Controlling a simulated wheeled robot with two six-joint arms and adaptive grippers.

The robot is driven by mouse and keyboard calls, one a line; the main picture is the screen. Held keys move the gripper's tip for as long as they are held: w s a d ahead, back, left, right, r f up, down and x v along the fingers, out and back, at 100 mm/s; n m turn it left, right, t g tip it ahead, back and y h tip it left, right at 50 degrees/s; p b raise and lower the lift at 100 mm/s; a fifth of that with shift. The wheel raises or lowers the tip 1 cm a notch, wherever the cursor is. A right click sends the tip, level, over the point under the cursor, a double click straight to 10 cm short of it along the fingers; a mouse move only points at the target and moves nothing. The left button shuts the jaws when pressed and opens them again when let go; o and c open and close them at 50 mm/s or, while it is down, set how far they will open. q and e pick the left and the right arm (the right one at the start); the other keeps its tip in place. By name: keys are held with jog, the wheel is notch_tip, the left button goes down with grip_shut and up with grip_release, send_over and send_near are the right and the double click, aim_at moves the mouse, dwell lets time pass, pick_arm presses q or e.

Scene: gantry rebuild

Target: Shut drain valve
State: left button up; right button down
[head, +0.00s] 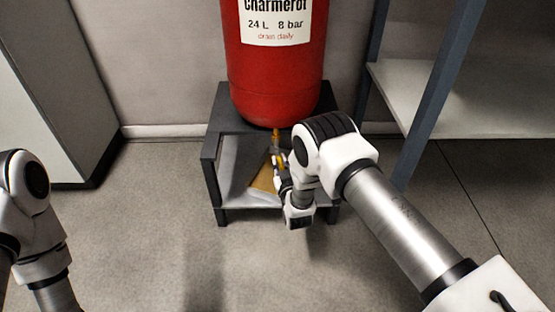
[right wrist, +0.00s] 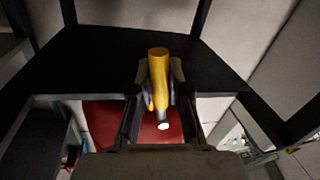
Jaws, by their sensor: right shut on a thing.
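The red tank (head: 275,85) has a white label reading "Charmerot", "24 L 8 bar" and "drain daily". The yellow brass drain valve (head: 276,136) hangs under its bottom. My right gripper (head: 280,163) is at the valve, below the tank, mostly hidden behind my own wrist. In the right wrist view, its two fingers (right wrist: 158,90) are shut on the yellow valve part (right wrist: 158,68), which stands between them. How far the valve is turned cannot be told. My left arm shows at the left edge of the head view; its gripper is out of frame.
The tank stands on a dark stand (head: 212,150) with a lower shelf, where a brownish-yellow sheet or pad (head: 262,182) lies. A shelf rack (head: 440,85) with blue-grey posts is at the right. A grey cabinet (head: 50,90) is at the left. The floor in front is clear.

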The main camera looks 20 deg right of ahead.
jog(key=s+d+r+n+g+h+p, duration=0.1)
jog(key=d+r+n+p, duration=0.3)
jog(key=n+p, duration=0.6)
jog(key=shift+s+d+r+n+g+h, duration=0.2)
jog(key=shift+r+n+g+h, duration=0.6)
jog(key=shift+n, duration=0.9)
jog(key=c, duration=1.1)
grip_release()
jog(key=shift+r, duration=0.1)
jog(key=v, duration=1.2)
